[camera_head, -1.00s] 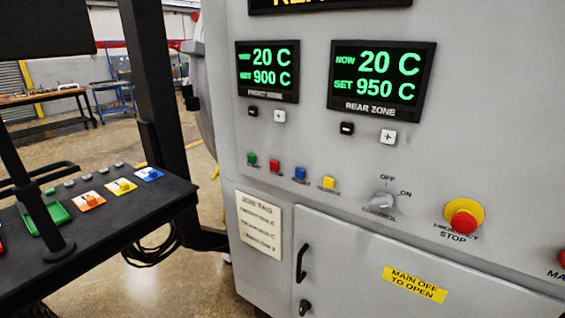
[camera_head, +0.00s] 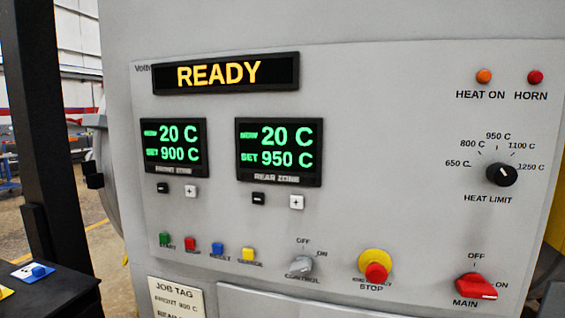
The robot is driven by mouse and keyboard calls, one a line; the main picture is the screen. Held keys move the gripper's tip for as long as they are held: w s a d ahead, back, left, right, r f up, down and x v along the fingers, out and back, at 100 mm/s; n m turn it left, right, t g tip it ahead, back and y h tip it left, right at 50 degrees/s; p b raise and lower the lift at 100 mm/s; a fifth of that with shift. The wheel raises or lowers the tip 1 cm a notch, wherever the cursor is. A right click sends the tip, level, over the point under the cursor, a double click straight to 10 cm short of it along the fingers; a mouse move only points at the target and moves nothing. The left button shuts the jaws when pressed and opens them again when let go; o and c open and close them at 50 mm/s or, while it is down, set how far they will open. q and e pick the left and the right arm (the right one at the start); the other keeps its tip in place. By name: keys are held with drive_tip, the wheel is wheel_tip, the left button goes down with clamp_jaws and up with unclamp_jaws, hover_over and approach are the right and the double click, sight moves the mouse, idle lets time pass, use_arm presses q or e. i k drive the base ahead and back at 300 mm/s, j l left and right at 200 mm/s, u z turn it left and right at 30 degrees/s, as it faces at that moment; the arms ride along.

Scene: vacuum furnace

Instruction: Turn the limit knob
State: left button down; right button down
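The limit knob (camera_head: 501,174) is a round black knob at the right of the grey furnace panel, above the words HEAT LIMIT. A dial from 650 C to 1250 C, with 950 C at the top, is printed around it. A small pale mark shows on its face; I cannot tell for sure which setting it points at. Nothing touches the knob. Neither of my grippers is in view.
Above the knob are the HEAT ON lamp (camera_head: 484,76) and HORN lamp (camera_head: 535,77). Below are the red MAIN switch (camera_head: 477,287) and emergency stop (camera_head: 376,272). The display (camera_head: 226,74) reads READY. The panel around the knob is clear.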

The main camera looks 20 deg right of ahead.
sight(499, 174)
drive_tip(key=z, duration=1.8)
